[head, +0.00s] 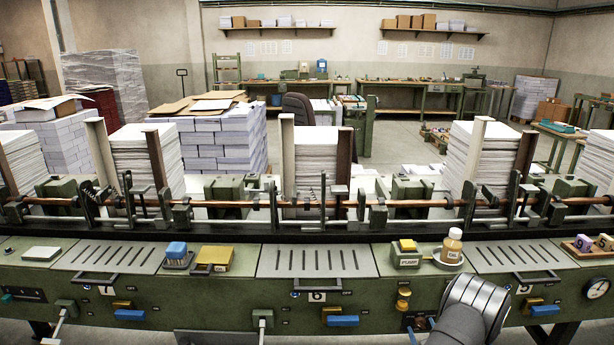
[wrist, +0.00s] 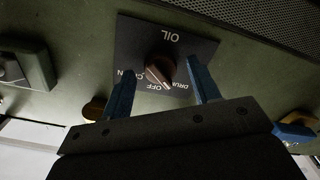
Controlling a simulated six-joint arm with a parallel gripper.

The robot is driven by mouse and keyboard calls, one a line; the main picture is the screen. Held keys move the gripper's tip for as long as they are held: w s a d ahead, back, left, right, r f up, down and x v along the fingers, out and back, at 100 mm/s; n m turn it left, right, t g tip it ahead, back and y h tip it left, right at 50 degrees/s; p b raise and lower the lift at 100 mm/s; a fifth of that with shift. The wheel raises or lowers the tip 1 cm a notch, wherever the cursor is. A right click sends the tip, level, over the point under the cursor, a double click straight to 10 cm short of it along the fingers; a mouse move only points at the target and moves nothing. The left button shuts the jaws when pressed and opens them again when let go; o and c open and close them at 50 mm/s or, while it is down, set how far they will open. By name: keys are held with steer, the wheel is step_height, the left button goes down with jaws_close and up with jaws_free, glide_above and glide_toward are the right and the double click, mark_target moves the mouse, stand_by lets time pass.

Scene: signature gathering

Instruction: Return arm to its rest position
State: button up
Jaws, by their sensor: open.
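My gripper (wrist: 160,68) is open in the wrist view, with its two blue fingers on either side of a brown rotary knob (wrist: 160,70). Nothing is clamped, though I cannot tell whether a finger touches the knob. The knob sits on a dark plate (wrist: 138,42) marked OIL, with OFF and DRUM legible and another label partly covered by the left finger. The knob's pale mark lies by OFF and DRUM; its exact setting is unclear. In the head view my grey arm reaches the green machine's front panel (head: 230,312) at lower right, and the blue fingers are mostly hidden.
An oil bottle (head: 452,246) stands on the ledge above. Paper stacks (head: 316,160) rise behind the rail.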

steer(key=shift+s+m, duration=0.4)
steer(key=shift+m, duration=0.6)
steer(key=shift+s+m, duration=0.4)
steer(key=shift+m, duration=0.6)
steer(key=shift+s+m, duration=0.4)
steer(key=shift+m, duration=0.6)
